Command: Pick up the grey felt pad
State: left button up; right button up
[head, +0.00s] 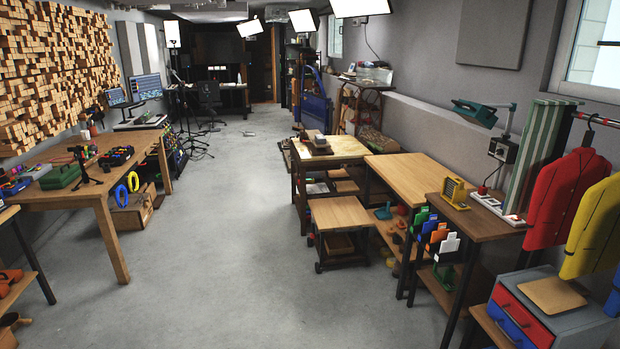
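I cannot pick out the grey felt pad for certain. A dark, flat patch with a small grey object (319,142) on it lies on the far light-topped table (345,147), right of the middle. It is too small to tell whether the patch is felt. Neither of my grippers shows in the head view.
A blue car door (313,103) stands behind that table. A low wooden cart (340,213), a wooden table (414,173) and a dark-topped bench (480,212) line the right side. A long workbench (60,196) stands left. The grey floor (230,230) between is clear.

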aim_at(320, 138)
jog(key=i, duration=3.45)
jog(key=i+j+z, duration=0.15)
jog(key=i, duration=0.75)
jog(key=i+j+u, duration=0.2)
jog(key=j, duration=0.2)
jog(key=i+j+u, duration=0.2)
jog(key=j, duration=0.15)
jog(key=i+j+u, duration=0.25)
jog(key=j, duration=0.15)
jog(key=i+j, duration=0.2)
jog(key=i, duration=0.15)
jog(key=i+j, duration=0.2)
jog(key=i, duration=0.2)
jog(key=i+j, duration=0.15)
jog(key=i, duration=0.2)
jog(key=j+u, duration=0.05)
